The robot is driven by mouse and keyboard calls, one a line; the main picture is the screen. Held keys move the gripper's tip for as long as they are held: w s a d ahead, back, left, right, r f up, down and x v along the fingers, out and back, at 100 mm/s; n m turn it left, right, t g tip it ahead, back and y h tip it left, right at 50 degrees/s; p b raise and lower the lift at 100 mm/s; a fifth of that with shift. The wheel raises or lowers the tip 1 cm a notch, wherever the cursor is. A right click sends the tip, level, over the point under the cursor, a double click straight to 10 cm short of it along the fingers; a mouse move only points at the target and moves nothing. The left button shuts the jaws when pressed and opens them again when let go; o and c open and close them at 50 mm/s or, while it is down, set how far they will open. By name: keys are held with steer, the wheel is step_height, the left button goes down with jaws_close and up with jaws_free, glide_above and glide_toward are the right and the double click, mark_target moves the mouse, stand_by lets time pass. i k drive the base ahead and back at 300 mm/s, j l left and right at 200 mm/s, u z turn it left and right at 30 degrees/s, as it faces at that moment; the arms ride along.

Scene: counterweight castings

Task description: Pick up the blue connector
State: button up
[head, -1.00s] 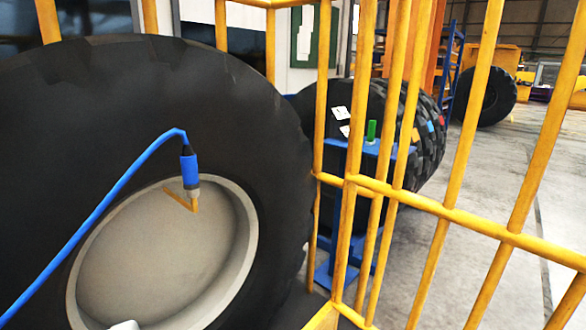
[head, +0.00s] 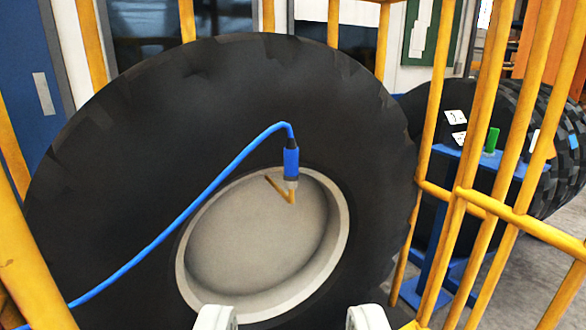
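The blue connector (head: 291,162) stands upright with its metal end down on a small brass-coloured stem (head: 281,190), in front of the upper hub of a large black tyre. A blue cable (head: 190,212) leaves its top, bends over and runs down to the lower left. My gripper (head: 291,318) shows at the bottom edge as two pale fingertips set wide apart. It is open, with nothing between the fingers, and sits below the connector in the picture, apart from it.
The large tyre (head: 215,115) with its grey hub (head: 255,245) fills the middle. Yellow cage bars (head: 435,150) stand to the right, and a thick yellow bar (head: 25,255) at the left. Behind the right bars are a blue stand (head: 435,270) and another tyre (head: 545,115).

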mark_target(291, 149)
steer(key=i+j+u, duration=0.2)
steer(key=i+u, duration=0.15)
steer(key=i+j+u, duration=0.1)
steer(key=i+u, duration=0.3)
